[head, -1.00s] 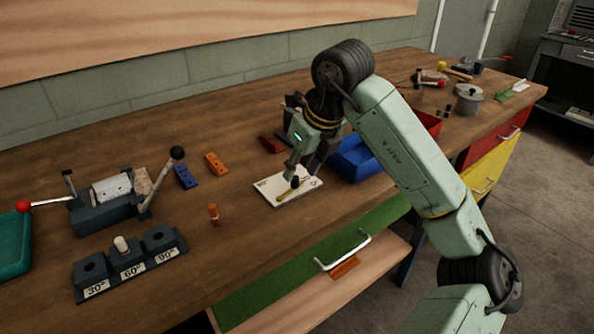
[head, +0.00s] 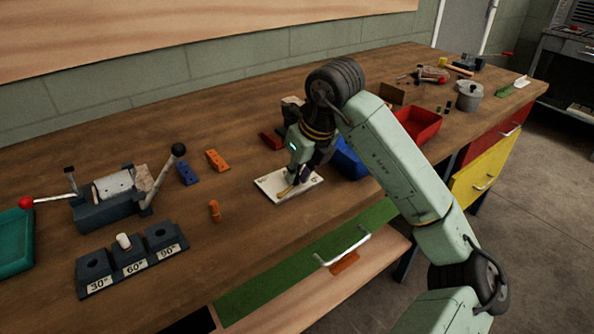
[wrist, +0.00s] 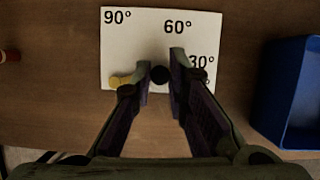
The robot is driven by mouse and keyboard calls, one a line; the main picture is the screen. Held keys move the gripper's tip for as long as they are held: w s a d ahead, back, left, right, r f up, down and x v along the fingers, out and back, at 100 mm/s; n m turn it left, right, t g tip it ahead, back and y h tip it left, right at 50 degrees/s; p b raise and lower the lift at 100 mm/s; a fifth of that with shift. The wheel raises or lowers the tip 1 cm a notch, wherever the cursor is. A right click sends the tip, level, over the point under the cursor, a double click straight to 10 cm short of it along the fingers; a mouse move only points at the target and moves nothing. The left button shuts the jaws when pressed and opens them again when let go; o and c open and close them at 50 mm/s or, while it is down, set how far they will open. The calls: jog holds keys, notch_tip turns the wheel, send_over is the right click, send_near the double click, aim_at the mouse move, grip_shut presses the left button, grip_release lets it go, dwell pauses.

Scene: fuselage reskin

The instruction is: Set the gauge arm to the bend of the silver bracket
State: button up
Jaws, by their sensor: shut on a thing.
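The white gauge plate (head: 268,184) lies flat on the bench; the wrist view shows its printed 90°, 60° and 30° marks (wrist: 150,20). The yellow gauge arm (wrist: 120,80) shows at the plate's lower left in the wrist view. My gripper (wrist: 159,72) is down over the plate, its fingers shut on the arm's black knob (wrist: 160,75). In the head view my gripper (head: 290,188) hides most of the arm, and its exact reading cannot be told. I cannot clearly make out the silver bracket.
A blue bin (head: 350,160) stands close right of the plate, a red bin (head: 418,124) beyond. A bending tool (head: 110,205) and a 30°/60°/90° block (head: 130,262) stand left. An orange peg (head: 214,211) stands between. An open drawer (head: 310,270) juts out in front.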

grip_shut()
